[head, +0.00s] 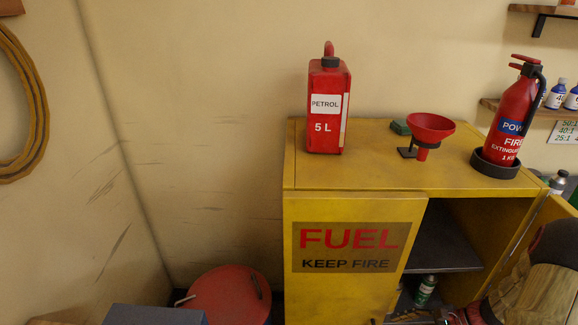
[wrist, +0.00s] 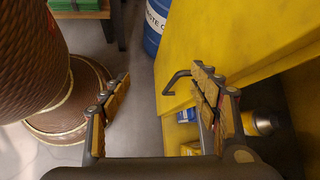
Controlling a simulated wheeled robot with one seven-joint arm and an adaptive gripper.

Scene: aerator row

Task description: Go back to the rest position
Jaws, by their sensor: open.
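My gripper (wrist: 160,98) is open in the wrist view, its two fingers wide apart with nothing between them. Its right finger shows in front of the yellow cabinet (wrist: 225,40), close to a dark bar handle (wrist: 175,80); I cannot tell whether they touch. In the head view the yellow fuel cabinet (head: 300,215) has one side open, showing a dark shelf (head: 440,240) inside. Parts of my arm show at the bottom right, in front of the cabinet.
On the cabinet stand a red petrol can (head: 328,110), a red funnel (head: 430,128) and a fire extinguisher (head: 513,115). A green bottle (head: 426,290) stands inside. An open door (head: 535,230) sticks out at right. A red drum (head: 230,295) and a blue drum (wrist: 156,25) stand nearby.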

